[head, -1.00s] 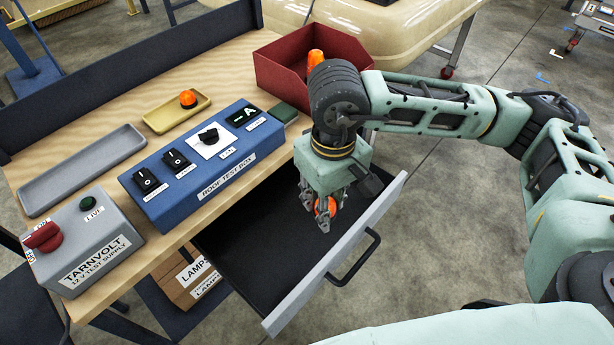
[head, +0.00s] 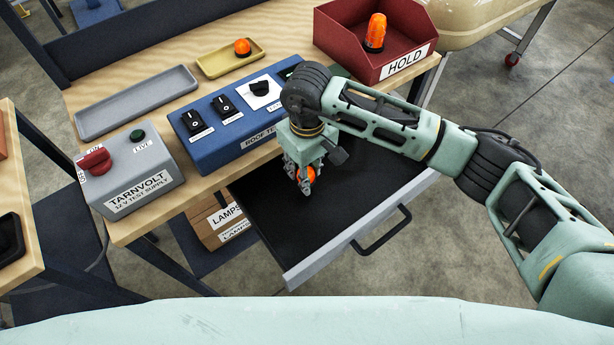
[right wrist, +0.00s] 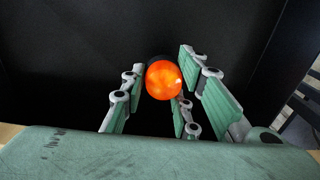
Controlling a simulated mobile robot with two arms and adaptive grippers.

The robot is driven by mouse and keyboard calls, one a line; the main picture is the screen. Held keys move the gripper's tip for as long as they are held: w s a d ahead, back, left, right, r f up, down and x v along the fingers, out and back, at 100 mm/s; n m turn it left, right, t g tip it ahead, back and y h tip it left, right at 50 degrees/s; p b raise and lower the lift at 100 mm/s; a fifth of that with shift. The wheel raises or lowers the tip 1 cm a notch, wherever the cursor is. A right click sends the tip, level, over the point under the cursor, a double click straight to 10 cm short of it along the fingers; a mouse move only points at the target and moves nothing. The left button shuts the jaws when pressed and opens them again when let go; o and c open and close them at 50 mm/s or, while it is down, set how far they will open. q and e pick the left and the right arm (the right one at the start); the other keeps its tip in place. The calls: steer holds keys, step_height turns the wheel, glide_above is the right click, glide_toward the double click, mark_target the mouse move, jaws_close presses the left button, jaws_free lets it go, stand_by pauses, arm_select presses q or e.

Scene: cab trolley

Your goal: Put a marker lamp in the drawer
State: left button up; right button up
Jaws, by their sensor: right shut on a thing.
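My right gripper (head: 304,182) is shut on an orange marker lamp (head: 306,174) over the open drawer (head: 362,196). In the right wrist view the lamp (right wrist: 164,80) shows between the fingers against the drawer's black floor (right wrist: 90,40). I cannot tell whether the lamp touches the floor. A second orange lamp (head: 242,47) lies in the yellow tray (head: 212,68). A taller orange lamp (head: 375,32) stands in the red HOLD bin (head: 335,41). My left gripper is not in view.
The blue roof test box (head: 205,157) and the grey 12 V supply (head: 150,192) stand on the bench by the drawer. A long grey tray (head: 135,98) is empty. The drawer's handle (head: 385,235) sticks out in front. Cardboard lamp boxes (head: 222,222) sit below.

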step_height(320, 180, down, 4)
steer(key=shift+r+p, duration=0.1)
steer(key=shift+p, duration=0.4)
steer(key=shift+f, duration=0.2)
steer(key=shift+f+b, duration=0.15)
steer(key=shift+b, duration=0.2)
steer(key=o, duration=1.1)
steer(key=shift+r, duration=0.2)
steer(key=shift+w+r+p, duration=0.1)
steer(key=shift+r+p, duration=0.1)
steer(key=shift+p, duration=0.2)
step_height(320, 180, up, 12)
steer(key=shift+f+b, duration=0.15)
steer(key=shift+b, duration=1.1)
